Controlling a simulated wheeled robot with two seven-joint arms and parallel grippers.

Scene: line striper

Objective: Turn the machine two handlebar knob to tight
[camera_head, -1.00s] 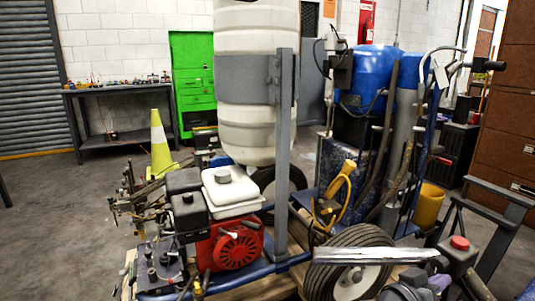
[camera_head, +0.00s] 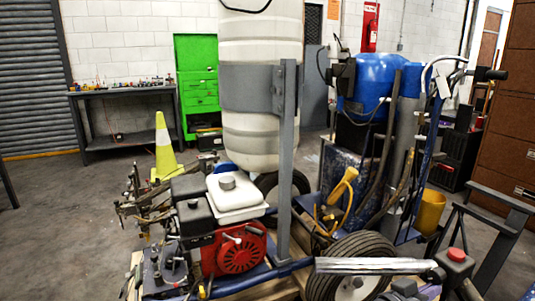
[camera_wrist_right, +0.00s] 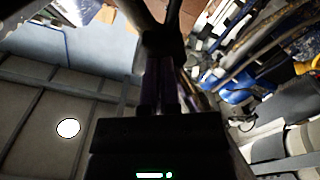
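A line striper with a red engine (camera_head: 238,252) and white tank (camera_head: 262,120) stands in the head view's middle. A second, blue machine (camera_head: 375,85) stands behind it to the right, with a handlebar (camera_head: 440,62) ending in a black grip (camera_head: 490,74). I cannot make out which part is the handlebar knob. My right gripper (camera_head: 405,290) is a dark shape at the bottom edge, below a silver tube (camera_head: 370,266). In the wrist view, its dark, purplish fingers (camera_wrist_right: 163,45) point up the picture; their opening and any contact are unclear. My left gripper is not in view.
A red cap (camera_head: 457,254) and grey frame (camera_head: 500,225) are at the right.

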